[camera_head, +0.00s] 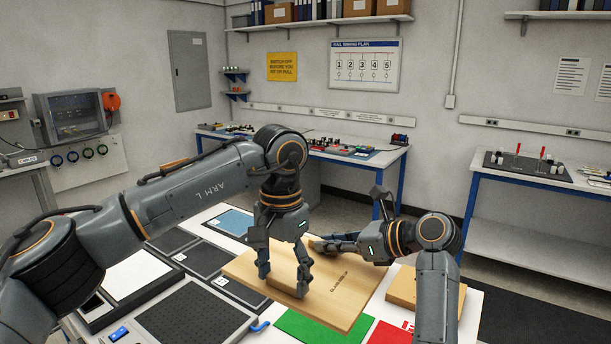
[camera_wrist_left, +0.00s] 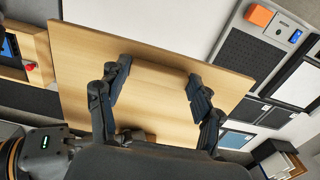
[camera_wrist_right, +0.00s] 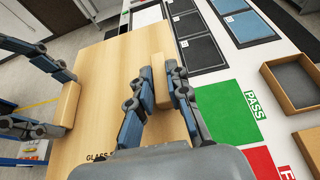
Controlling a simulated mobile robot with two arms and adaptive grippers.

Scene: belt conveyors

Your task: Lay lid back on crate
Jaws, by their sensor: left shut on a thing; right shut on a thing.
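The lid (camera_head: 345,299) is a flat light-wood board with dark lettering near one edge and two wooden bars on top. It looks roughly level and hides what lies under it. My left gripper (camera_head: 284,284) points down and is shut on one bar (camera_wrist_right: 68,104). My right gripper (camera_head: 318,244) reaches in from the right and is shut on the other bar (camera_wrist_right: 161,80). A light-wood box (camera_head: 402,288), possibly the crate, stands partly behind my right arm. It may also show in the left wrist view (camera_wrist_left: 38,62); its inside is unclear.
A green PASS mat (camera_wrist_right: 226,112) and a red mat (camera_wrist_right: 265,160) lie beside the lid. An open brown box (camera_wrist_right: 303,88) with a grey inside stands beyond the green mat. Dark mats (camera_head: 203,259) and a blue mat (camera_head: 232,222) fill the table's left side.

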